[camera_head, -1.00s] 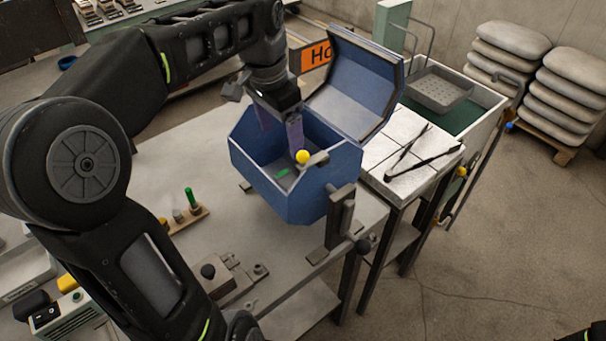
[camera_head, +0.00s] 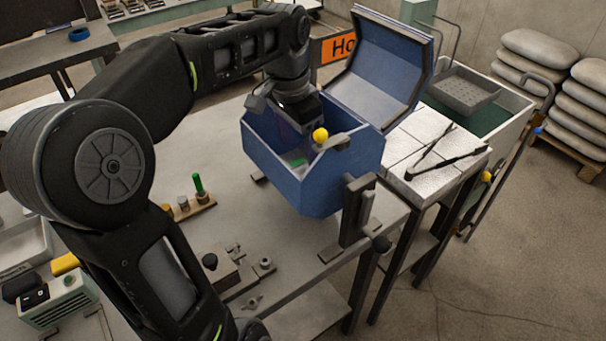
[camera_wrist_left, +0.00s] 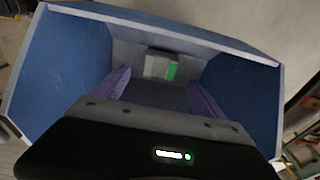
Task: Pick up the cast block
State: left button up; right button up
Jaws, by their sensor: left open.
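The cast block (camera_wrist_left: 158,66), grey with a green patch, lies inside the open blue box (camera_head: 315,184) near one wall. In the head view only its green part (camera_head: 298,162) shows clearly. My left gripper (camera_wrist_left: 160,82) is open and empty, reaching down into the box. Its two purple fingers stand apart, one toward each side of the block in the wrist view, with the block beyond them. In the head view the fingers are mostly hidden by shadow and the box wall. My right gripper is not in view.
The box lid (camera_head: 384,65) stands open behind it. Tongs (camera_head: 445,155) lie on the pale tiled stand to the right. A small rack with a green-topped piece (camera_head: 198,184) stands on the table left of the box.

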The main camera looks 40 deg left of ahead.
aim_at(303, 170)
pick_arm(q)
jog(key=shift+w+f, duration=0.15)
jog(key=shift+f, duration=0.85)
jog(key=f, duration=0.5)
jog(key=shift+w+d+f+p, duration=0.1)
jog(key=shift+w+p, duration=0.2)
jog(key=shift+c, duration=0.3)
jog(key=c, duration=1.7)
